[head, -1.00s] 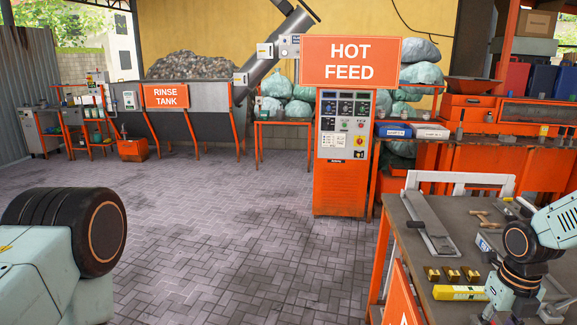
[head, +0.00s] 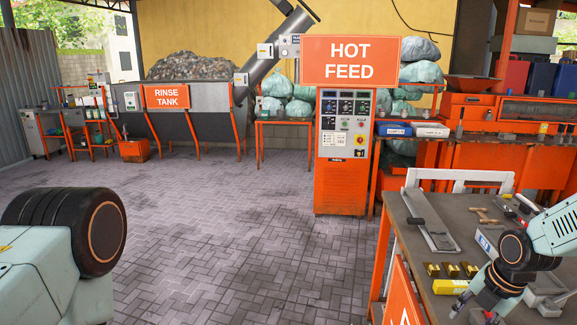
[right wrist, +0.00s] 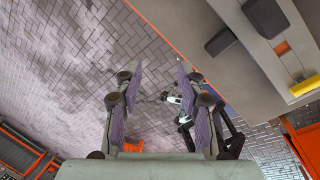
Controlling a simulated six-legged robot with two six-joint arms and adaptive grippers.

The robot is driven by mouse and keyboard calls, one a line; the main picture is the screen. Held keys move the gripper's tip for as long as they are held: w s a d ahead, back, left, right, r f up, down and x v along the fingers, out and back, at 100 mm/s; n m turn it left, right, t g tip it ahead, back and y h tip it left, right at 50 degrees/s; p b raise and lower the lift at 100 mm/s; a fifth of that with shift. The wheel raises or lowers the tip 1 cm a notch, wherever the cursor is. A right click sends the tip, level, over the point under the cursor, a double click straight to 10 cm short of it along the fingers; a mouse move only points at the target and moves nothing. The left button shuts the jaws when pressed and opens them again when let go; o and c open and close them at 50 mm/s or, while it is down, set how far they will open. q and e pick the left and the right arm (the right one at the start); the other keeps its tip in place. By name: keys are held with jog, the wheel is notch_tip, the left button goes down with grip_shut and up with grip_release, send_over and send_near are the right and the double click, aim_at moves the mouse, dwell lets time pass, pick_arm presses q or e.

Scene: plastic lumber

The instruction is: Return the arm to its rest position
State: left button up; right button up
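My right arm reaches in over the workbench (head: 410,225) at the right of the head view. My right gripper (head: 476,308) shows at the lower right of the head view, near the yellow block. In the right wrist view my right gripper (right wrist: 158,85) has its two purple-padded fingers well apart, with nothing between them. Paved floor shows beyond the fingers. Only a black joint and pale link of my left arm show at the lower left of the head view; my left gripper is out of view.
The workbench holds a metal tool (head: 428,222), several brass blocks (head: 450,270), a yellow block (head: 450,287) and a hammer (head: 483,216). The orange hot feed cabinet (head: 340,185) stands behind. The paved floor (head: 220,230) in the middle is clear.

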jog(key=s+a+f+m+t+b, duration=0.1)
jog(key=s+a+f+m+b, duration=0.25)
jog(key=a+f+m, duration=0.5)
jog(key=s+a+f+m+t+b, duration=0.1)
jog(key=s+a+f+m+b, duration=0.3)
jog(key=m, duration=0.7)
jog(key=s+a+f+m+g+b, duration=0.1)
jog(key=s+f+m+b, duration=0.1)
jog(key=s+f, duration=0.3)
jog(key=s+f+m+g+b, duration=0.1)
jog(key=s+f, duration=0.5)
jog(key=s, duration=0.6)
jog(key=s+a+f+m+g+h+b, duration=0.1)
jog(key=s+f+b, duration=0.3)
jog(key=s, duration=0.5)
notch_tip(320, 180, down, 2)
jog(key=shift+a+f+m+g, duration=0.2)
jog(key=shift+a+m+g, duration=0.1)
jog(key=shift+m+g, duration=0.55)
